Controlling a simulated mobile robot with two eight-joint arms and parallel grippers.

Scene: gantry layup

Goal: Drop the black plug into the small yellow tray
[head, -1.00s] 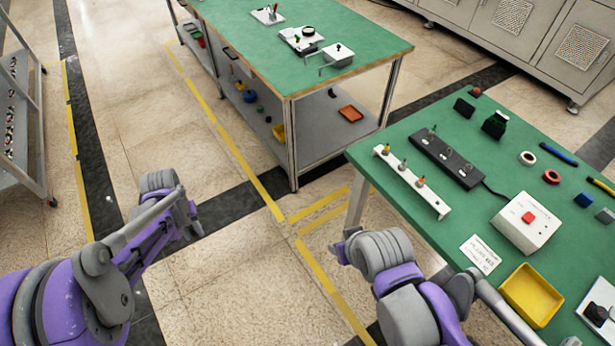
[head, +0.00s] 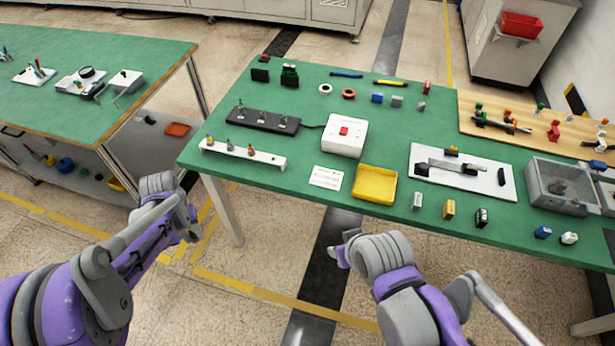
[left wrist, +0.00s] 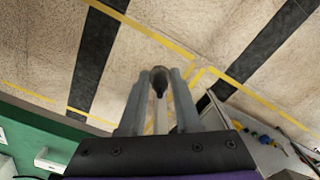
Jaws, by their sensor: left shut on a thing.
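My left gripper (head: 190,228) is in the head view, left of centre, over the floor in front of the green tables. In the left wrist view its two grey fingers (left wrist: 160,100) are closed on a small dark, rounded thing (left wrist: 159,78), which looks like the black plug; the fingers hide part of it. The small yellow tray (head: 374,184) lies on the near edge of the right green table, well to the right of the left gripper. It looks empty. My right arm shows at the bottom centre, but its gripper is out of view.
The right green table (head: 300,180) carries a white box with a red button (head: 345,135), a white rail with pegs (head: 242,153), a white card (head: 326,177) and a white board (head: 462,170) near the tray. Another green table (head: 90,90) stands at the left.

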